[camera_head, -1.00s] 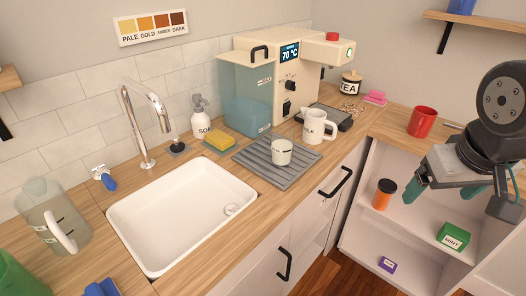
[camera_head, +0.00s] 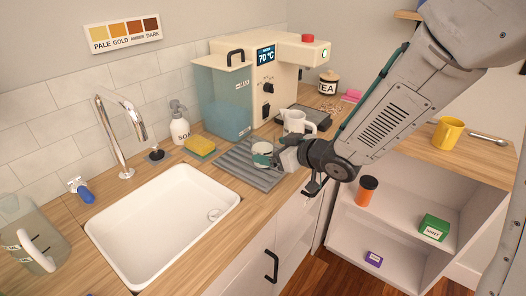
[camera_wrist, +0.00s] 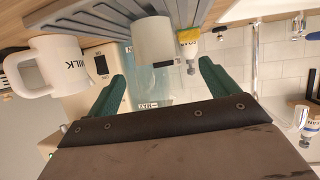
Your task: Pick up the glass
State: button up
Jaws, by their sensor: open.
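The glass (camera_head: 262,148) is a small pale cup standing on the grey ribbed drying mat (camera_head: 232,163) beside the sink. In the wrist view, which is upside down, the glass (camera_wrist: 153,40) is ahead of my gripper (camera_wrist: 162,70), roughly lined up with the gap between its two green fingers. The fingers are apart and nothing is held. In the head view, my gripper (camera_head: 281,158) is at the right side of the glass, partly overlapping it. I cannot tell whether they touch.
A white milk jug (camera_head: 297,121) stands close behind the gripper and also shows in the wrist view (camera_wrist: 55,65). The coffee machine (camera_head: 270,75) is behind. A yellow sponge (camera_head: 200,145) lies near the mat. The sink (camera_head: 165,225) is at the left; a yellow mug (camera_head: 448,133) is right.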

jog(key=x, duration=0.5)
jog(key=shift+w+f, duration=0.3)
jog(key=shift+w, duration=0.1)
jog(key=c, duration=1.3)
